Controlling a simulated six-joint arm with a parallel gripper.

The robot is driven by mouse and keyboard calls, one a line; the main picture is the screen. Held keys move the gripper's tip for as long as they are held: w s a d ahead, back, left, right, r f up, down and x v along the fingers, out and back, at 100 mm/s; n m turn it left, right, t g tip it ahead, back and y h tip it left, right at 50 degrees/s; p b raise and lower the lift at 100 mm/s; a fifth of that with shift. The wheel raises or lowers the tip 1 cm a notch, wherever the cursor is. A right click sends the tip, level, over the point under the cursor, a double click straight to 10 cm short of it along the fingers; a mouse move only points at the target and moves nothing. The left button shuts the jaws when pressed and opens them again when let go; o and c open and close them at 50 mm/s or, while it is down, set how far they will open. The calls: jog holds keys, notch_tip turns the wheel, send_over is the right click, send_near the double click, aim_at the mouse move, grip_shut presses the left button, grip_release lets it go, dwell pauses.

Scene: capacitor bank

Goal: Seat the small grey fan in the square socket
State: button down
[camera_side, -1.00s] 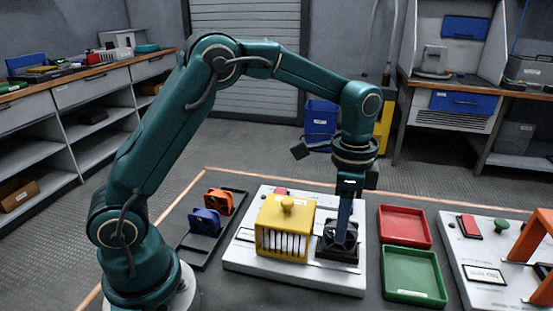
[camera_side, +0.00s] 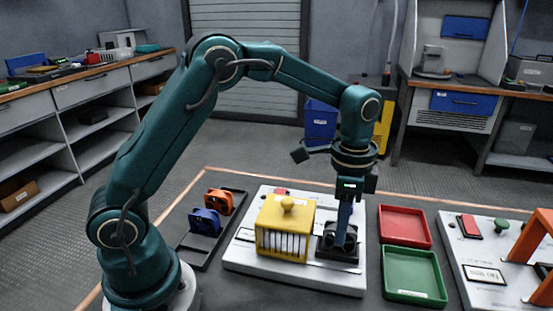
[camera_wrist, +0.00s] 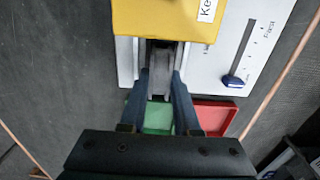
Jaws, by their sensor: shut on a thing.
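My gripper (camera_side: 342,238) points down at the black square socket (camera_side: 350,257) on the right part of the white panel, just right of the yellow vented cover. In the wrist view my gripper (camera_wrist: 160,95) has its two blue fingers closed on a grey piece, the small grey fan (camera_wrist: 161,78). The fan is low at the socket in the side view, but the fingers and dark rim hide most of it. I cannot tell whether it sits flat inside.
The yellow cover (camera_side: 285,228) with a knob stands close on the left. Red (camera_side: 405,211) and green (camera_side: 413,295) trays lie on the right. A dark rack (camera_side: 188,262) with orange (camera_side: 218,202) and blue (camera_side: 205,222) fans is at the left.

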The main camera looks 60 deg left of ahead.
jog(key=shift+f, duration=0.15)
jog(key=c, duration=0.6)
grip_release()
jog(key=shift+o, duration=0.2)
jog(key=shift+r, duration=4)
